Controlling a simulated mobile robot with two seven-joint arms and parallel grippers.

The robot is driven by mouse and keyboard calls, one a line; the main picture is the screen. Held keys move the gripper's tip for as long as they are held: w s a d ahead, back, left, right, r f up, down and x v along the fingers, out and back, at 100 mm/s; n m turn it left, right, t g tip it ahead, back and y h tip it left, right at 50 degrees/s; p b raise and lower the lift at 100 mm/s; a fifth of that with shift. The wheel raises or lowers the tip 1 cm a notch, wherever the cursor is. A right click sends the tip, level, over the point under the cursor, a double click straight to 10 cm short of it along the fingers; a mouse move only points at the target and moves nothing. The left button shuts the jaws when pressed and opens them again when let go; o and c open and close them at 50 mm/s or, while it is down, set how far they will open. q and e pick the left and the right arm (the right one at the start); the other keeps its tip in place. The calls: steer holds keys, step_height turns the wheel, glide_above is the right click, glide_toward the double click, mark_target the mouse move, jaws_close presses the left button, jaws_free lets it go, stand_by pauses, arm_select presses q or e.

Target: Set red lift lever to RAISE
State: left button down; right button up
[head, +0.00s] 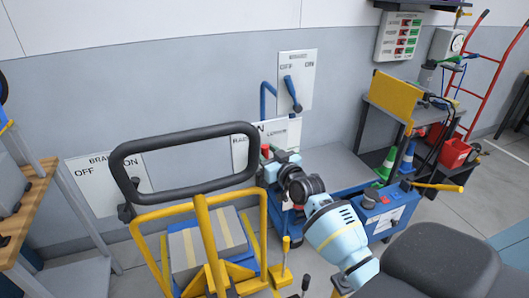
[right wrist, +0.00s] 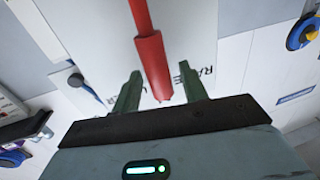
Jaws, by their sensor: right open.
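The red lift lever (right wrist: 153,60) runs down from the top of the right wrist view, its thicker grip lying between my right gripper's two green fingers. My right gripper (right wrist: 159,74) is open, with a gap showing on both sides of the lever. Behind it is a white panel (right wrist: 192,40) with dark lettering, partly hidden by the lever and a finger. In the head view, a small red part of the lever (head: 265,149) shows beside my right gripper (head: 273,160), in front of the white panel (head: 283,128). My arm hides most of the lever. My left gripper is not in view.
A blue lever (head: 291,92) sits on a BRAKE panel (head: 307,70) above. Another BRAKE panel (head: 100,192) is at left. A yellow-framed cart with a black handle (head: 185,134) stands close left of my arm. A blue cart (head: 335,165) is at right.

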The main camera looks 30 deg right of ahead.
steer(key=shift+w, duration=0.35)
jaws_close()
steer(key=shift+w, duration=0.1)
